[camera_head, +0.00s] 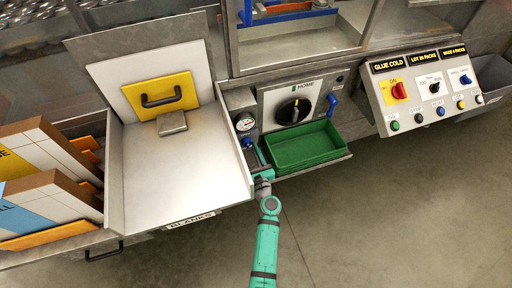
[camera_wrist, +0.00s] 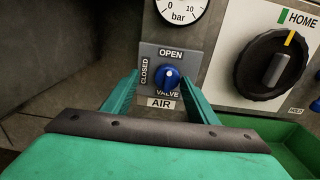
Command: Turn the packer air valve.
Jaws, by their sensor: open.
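The air valve is a small blue knob (camera_wrist: 168,77) with a white mark, on a grey plate (camera_wrist: 170,54) reading OPEN at the top and CLOSED up the left side. An AIR label sits below it. In the head view the blue knob (camera_head: 248,144) shows small beneath the gauge. My gripper (camera_wrist: 162,86) is open, with one green finger to each side of the knob. I cannot tell whether the fingers touch it. In the head view my gripper (camera_head: 259,168) is partly hidden among the panel parts.
A pressure gauge (camera_head: 244,122) is above the valve. A black HOME dial (camera_head: 294,111) and a green tray (camera_head: 304,147) are to the right. A metal blanks tray (camera_head: 176,170) is close on the left. A control box (camera_head: 423,92) stands further right.

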